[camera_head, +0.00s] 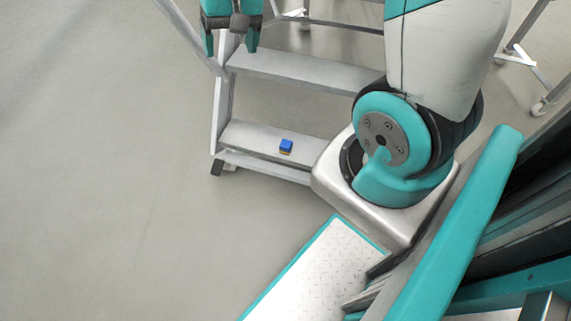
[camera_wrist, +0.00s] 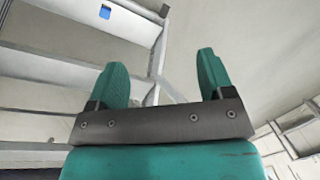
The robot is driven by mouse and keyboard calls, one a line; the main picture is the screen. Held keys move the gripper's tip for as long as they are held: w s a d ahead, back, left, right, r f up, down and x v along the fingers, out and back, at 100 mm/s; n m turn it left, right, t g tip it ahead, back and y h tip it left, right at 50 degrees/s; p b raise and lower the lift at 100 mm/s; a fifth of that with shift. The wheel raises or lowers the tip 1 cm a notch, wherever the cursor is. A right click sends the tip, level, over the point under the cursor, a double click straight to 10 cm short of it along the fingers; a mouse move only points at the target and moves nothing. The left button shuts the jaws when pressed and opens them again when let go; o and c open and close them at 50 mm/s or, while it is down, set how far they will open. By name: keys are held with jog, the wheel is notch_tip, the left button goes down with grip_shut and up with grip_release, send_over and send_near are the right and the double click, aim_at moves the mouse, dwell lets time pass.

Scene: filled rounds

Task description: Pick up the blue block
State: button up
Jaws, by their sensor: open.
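The blue block (camera_head: 286,146) is small and sits on the lowest step (camera_head: 250,135) of a grey metal step ladder in the head view. In the wrist view the blue block (camera_wrist: 105,12) shows small near the top edge, on a light step. My gripper (camera_head: 231,48) is at the top of the head view, up and to the left of the block and well apart from it. Its two teal fingers are spread, with nothing visible between them. In the wrist view my gripper (camera_wrist: 162,62) is also open and empty, and the block lies beyond and left of the fingers.
A higher ladder step (camera_head: 300,68) lies above the block's step in the head view. The ladder's side rail (camera_head: 220,110) stands left of the block. Open grey floor (camera_head: 100,160) fills the left. Another metal frame with casters (camera_head: 530,70) stands at the upper right.

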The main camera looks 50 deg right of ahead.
jog(key=w+d+f+m+b, duration=0.15)
jog(key=d+f+b, duration=0.25)
jog(key=f, duration=0.4)
jog(key=d+f+m+h+b, duration=0.1)
jog(key=d+f+m+b, duration=0.15)
jog(key=f+b, duration=0.35)
jog(key=w+d+f+m+b, duration=0.1)
jog(key=d+f+b, duration=0.25)
jog(key=f, duration=0.55)
jog(key=m+g+h+b, duration=0.1)
jog(key=m+b, duration=0.2)
jog(key=b, duration=0.5)
send_near(286, 144)
jog(key=f+b, duration=0.6)
jog(key=b, duration=0.1)
jog(key=shift+s+d, duration=0.1)
jog(key=shift+s, duration=0.25)
jog(key=f+b, duration=0.1)
jog(key=f, duration=0.1)
jog(key=f+b, duration=0.2)
jog(key=w+f+b, duration=0.1)
jog(key=f+b, duration=0.1)
jog(key=shift+f, duration=0.1)
jog(key=c, duration=1)
